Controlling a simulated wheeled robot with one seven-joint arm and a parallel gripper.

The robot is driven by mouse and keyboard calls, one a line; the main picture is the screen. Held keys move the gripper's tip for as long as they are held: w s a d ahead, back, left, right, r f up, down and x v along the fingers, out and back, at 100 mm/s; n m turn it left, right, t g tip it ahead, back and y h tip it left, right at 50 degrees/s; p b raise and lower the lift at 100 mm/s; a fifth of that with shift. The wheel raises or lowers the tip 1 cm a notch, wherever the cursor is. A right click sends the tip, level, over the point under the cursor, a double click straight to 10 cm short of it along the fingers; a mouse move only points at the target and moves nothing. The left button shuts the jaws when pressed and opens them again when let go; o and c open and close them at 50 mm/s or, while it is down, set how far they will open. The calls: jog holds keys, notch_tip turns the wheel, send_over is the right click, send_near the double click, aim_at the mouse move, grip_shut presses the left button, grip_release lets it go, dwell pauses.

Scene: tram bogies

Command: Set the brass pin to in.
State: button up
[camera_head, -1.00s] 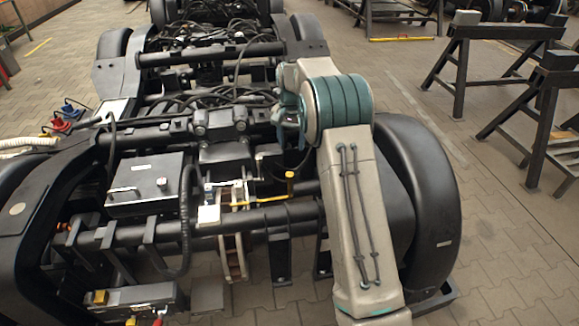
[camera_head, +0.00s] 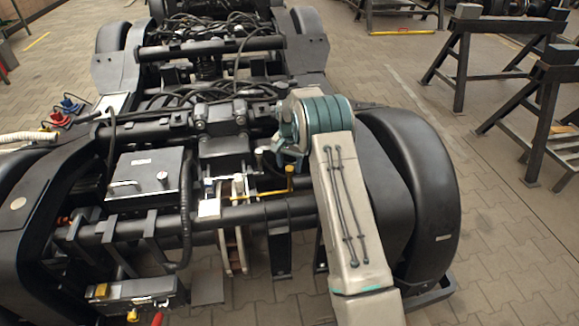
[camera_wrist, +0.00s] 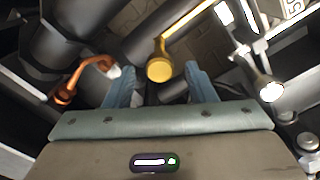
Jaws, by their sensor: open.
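A brass-yellow pin with a round knob (camera_wrist: 159,68) shows at the top middle of the wrist view, its thin rod running up and right. The knob appears just beyond and between my fingertips. In the head view a yellow rod with an upright end (camera_head: 290,180) stands beside my arm and appears to be the same pin. My gripper (camera_wrist: 160,75) is open, with its two blue-grey fingers apart and nothing held between them. How far the pin is pushed in cannot be told.
A copper hooked handle (camera_wrist: 75,84) lies left of my fingers, and a silver-ended lever (camera_wrist: 268,90) lies right. Dark bogie tubes (camera_head: 245,217) and a black box (camera_head: 150,180) crowd the space. Dark trestles (camera_head: 462,65) stand apart at the right.

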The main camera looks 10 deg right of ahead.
jog(key=shift+f, duration=0.6)
grip_shut()
jog(key=a, duration=1)
jog(key=shift+a, duration=0.1)
